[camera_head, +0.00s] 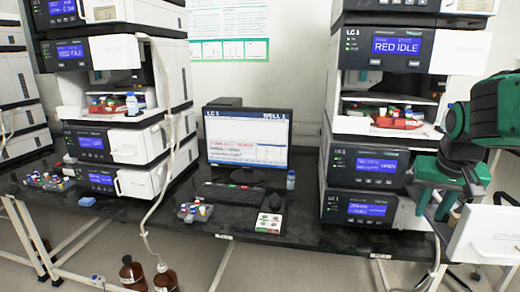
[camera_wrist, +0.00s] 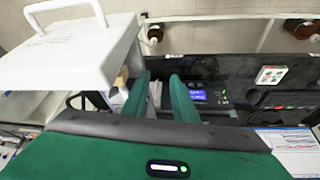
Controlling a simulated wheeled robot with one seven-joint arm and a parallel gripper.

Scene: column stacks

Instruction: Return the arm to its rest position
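My green and black arm (camera_head: 462,150) is bent at the right of the head view, in front of the right column stack. My gripper (camera_head: 433,214) hangs below it, pointing down near the right end of the black bench. In the wrist view the two green fingers of my gripper (camera_wrist: 160,78) stand apart with a clear gap. No object is held between them. The far side of the fingers is hidden.
The black bench (camera_head: 325,232) carries the right column stack (camera_head: 368,165), left stack (camera_head: 103,140) and monitor (camera_head: 248,140). Brown bottles (camera_head: 132,272) stand on the floor. A white handled body (camera_wrist: 75,52) is close beside my gripper.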

